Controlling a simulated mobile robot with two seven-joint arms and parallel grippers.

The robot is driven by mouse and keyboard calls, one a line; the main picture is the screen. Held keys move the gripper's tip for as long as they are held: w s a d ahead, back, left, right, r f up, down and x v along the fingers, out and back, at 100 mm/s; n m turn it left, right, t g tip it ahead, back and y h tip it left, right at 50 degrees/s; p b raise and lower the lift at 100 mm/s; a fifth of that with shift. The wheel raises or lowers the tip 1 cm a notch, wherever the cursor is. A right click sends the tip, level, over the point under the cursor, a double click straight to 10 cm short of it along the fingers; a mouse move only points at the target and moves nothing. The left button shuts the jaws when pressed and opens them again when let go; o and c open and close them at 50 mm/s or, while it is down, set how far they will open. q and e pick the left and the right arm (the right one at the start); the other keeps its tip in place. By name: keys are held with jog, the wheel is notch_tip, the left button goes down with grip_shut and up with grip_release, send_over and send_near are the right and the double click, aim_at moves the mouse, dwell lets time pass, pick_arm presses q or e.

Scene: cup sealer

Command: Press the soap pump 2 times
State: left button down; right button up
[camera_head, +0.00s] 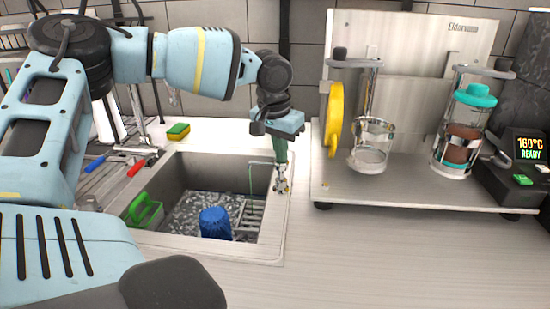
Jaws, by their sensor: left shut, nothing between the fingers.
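My left gripper (281,186) points down at the right rim of the sink (286,225). It is shut and holds nothing. A thin pale spout (260,163) reaches left over the sink beside the gripper. It may belong to the soap pump, whose body I cannot clearly make out; the gripper and wrist cover that spot. I cannot tell whether the gripper touches the spout. My right gripper is not in view.
The sink holds a blue object (215,223), a green caddy (143,212) and a wire rack. A sponge (178,131) lies behind it. The front counter (390,255) is clear.

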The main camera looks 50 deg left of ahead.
pick_arm(q)
jog(key=shift+s+f, duration=0.1)
jog(key=shift+f, duration=0.45)
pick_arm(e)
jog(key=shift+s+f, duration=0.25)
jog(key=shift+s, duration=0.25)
pick_arm(q)
jog(key=shift+w+p+v, duration=0.25)
jog(key=shift+p+v, duration=0.05)
jog(key=shift+v, duration=0.85)
jog(key=shift+r, duration=0.5)
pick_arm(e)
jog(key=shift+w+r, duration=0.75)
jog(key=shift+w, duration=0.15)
pick_arm(q)
jog(key=shift+w+r, duration=0.1)
jog(key=shift+r, duration=0.05)
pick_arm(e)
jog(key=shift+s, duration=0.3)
